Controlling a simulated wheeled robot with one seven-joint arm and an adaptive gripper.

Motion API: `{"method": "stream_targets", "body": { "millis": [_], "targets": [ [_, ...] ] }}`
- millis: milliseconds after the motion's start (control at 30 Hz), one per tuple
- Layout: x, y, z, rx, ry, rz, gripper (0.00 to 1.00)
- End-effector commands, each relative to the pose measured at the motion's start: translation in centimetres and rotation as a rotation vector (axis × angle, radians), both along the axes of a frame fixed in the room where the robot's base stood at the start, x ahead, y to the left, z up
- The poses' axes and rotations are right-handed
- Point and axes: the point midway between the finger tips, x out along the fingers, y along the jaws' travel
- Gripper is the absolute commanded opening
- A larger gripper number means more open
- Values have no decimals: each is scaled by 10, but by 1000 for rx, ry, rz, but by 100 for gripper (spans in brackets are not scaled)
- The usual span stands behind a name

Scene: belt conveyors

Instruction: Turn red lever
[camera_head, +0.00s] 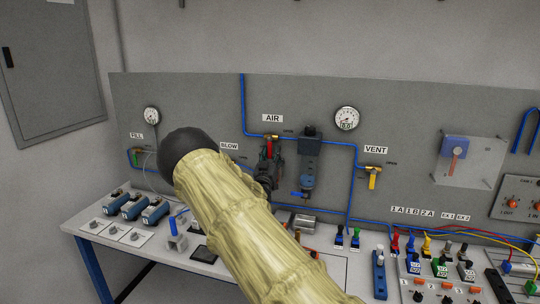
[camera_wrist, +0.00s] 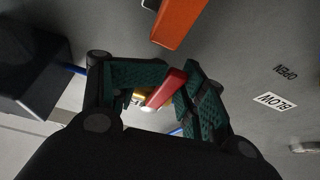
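The red lever (camera_head: 269,146) hangs down from its valve under the AIR label on the grey wall panel in the head view. In the wrist view the red lever (camera_wrist: 168,89) is between the two dark green finger pads of my gripper (camera_wrist: 170,88). It lies close to the right pad, with a gap toward the left pad; I cannot tell whether it touches the right one. The fingers are apart. In the head view my gripper (camera_head: 267,168) is dark, partly hidden behind my arm, and just below the lever.
An orange bar (camera_wrist: 179,18) is near my gripper in the wrist view, with a BLOW label (camera_wrist: 275,101) to the right. A dark regulator (camera_head: 308,155) stands right of the lever. A yellow lever (camera_head: 373,180) hangs under VENT. Blue pipes cross the panel above a crowded bench.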

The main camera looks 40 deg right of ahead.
Motion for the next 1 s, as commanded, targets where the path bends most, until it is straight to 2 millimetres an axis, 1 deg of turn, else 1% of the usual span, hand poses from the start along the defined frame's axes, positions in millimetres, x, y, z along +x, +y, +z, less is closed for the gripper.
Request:
{"method": "stream_targets", "body": {
  "millis": [33,267,433,567,800,1000],
  "targets": [
    [-1,-1,-3,2,2,-1,39],
    [0,1,-3,2,3,0,39],
    [-6,7,-8,4,4,-1,39],
    [-17,20,-16,4,5,-2,39],
    [-43,51,-35,5,7,0,39],
    [-60,71,-47,7,6,-2,39]
  ]
}}
